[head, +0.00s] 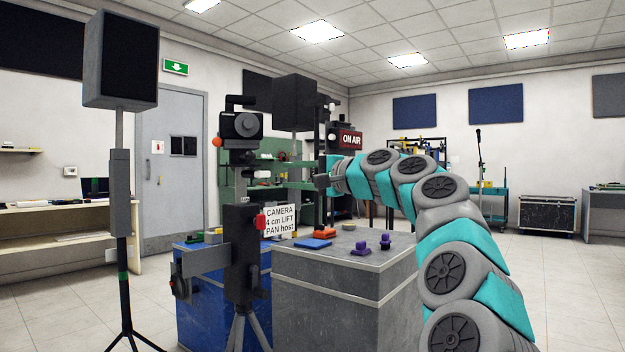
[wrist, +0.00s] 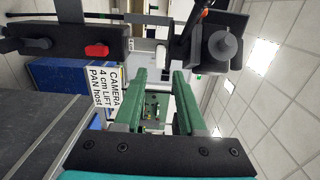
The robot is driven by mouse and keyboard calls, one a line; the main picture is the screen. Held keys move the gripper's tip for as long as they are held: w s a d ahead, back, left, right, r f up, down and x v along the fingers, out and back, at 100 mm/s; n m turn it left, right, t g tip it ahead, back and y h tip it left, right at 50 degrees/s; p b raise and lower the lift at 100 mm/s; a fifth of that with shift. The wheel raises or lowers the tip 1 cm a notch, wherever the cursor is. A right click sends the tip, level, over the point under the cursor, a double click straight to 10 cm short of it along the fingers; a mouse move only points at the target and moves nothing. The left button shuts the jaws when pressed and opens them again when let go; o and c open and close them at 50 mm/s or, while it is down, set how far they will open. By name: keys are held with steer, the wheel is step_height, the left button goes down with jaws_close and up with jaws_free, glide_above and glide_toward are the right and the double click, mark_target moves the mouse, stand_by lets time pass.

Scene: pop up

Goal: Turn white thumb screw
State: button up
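A small pale rounded piece (head: 262,174), which looks like the white thumb screw, is on the right side of the dark camera stand (head: 240,250), between the camera head and the red knob. It seems to show in the wrist view as a small whitish piece (wrist: 162,55) beyond the fingertips. My gripper (wrist: 160,74) has two green fingers spread apart with nothing between them. In the head view my gripper end (head: 322,181) is right of the stand, apart from it; its fingers are hard to make out there.
A red knob (head: 261,221) and a white label sign (head: 281,220) are lower on the stand. A camera (head: 241,126) tops it. A grey case (head: 335,290) with small purple and orange items stands right, a blue case (head: 203,310) behind. A speaker stand (head: 122,200) is at left.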

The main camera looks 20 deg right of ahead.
mark_target(266, 174)
steer(key=p+x, duration=0.1)
steer(key=x, duration=0.2)
steer(key=p+x, duration=0.2)
steer(key=x, duration=0.1)
steer(key=shift+w+a+r, duration=0.25)
steer(key=shift+w, duration=0.05)
steer(key=shift+w+a+f, duration=0.15)
steer(key=shift+w+a, duration=0.15)
steer(key=shift+w, duration=0.1)
steer(key=shift+f, duration=0.1)
jaws_close()
steer(key=m, duration=0.3)
steer(key=shift+d, duration=0.1)
steer(key=m, duration=1)
steer(key=shift+m, duration=0.3)
steer(key=m, duration=0.4)
steer(key=shift+o, duration=1.2)
jaws_free()
